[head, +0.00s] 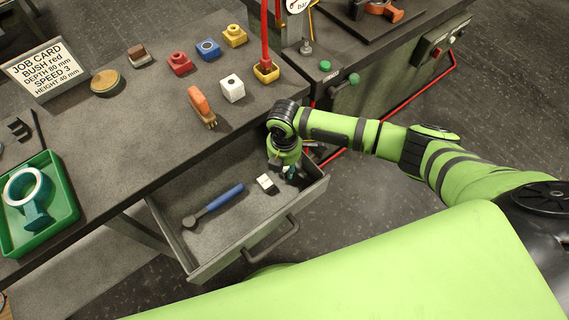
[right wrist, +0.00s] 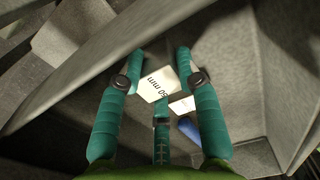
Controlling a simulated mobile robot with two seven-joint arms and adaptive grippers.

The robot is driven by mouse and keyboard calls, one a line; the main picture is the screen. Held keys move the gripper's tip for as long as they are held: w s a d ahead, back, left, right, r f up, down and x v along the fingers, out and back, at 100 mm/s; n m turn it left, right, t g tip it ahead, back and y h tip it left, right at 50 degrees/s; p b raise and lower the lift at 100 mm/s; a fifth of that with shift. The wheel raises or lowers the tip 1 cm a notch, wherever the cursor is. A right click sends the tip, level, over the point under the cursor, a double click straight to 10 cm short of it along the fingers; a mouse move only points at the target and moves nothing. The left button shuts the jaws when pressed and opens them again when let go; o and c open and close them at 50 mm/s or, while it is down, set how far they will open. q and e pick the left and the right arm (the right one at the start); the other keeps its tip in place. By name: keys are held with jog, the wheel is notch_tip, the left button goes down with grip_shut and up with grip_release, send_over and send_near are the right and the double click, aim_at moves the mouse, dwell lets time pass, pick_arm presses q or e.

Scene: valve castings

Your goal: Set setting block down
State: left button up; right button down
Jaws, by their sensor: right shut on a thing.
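My right gripper (head: 286,172) reaches down into the open drawer (head: 291,216), towards its right end. In the right wrist view its teal fingers (right wrist: 158,85) are shut on a white setting block (right wrist: 156,82) marked "50 mm". The head view shows little of this held block, since the gripper covers it. A second white piece (right wrist: 182,106) lies lower and beyond it, beside a blue handle (right wrist: 189,130). In the head view a white and dark block (head: 267,183) shows just left of the fingers; I take it to be that second piece. My left gripper is out of view.
A blue-handled tool (head: 213,205) lies in the drawer's middle. On the bench are an orange brush (head: 201,105), a white block with a hole (head: 232,88), coloured blocks, a job card (head: 44,69) and a green tray (head: 65,211). The bench top overhangs the drawer's back.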

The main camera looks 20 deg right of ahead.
jog(key=c, duration=0.8)
grip_release()
notch_tip(320, 180, up, 12)
dwell(0.4)
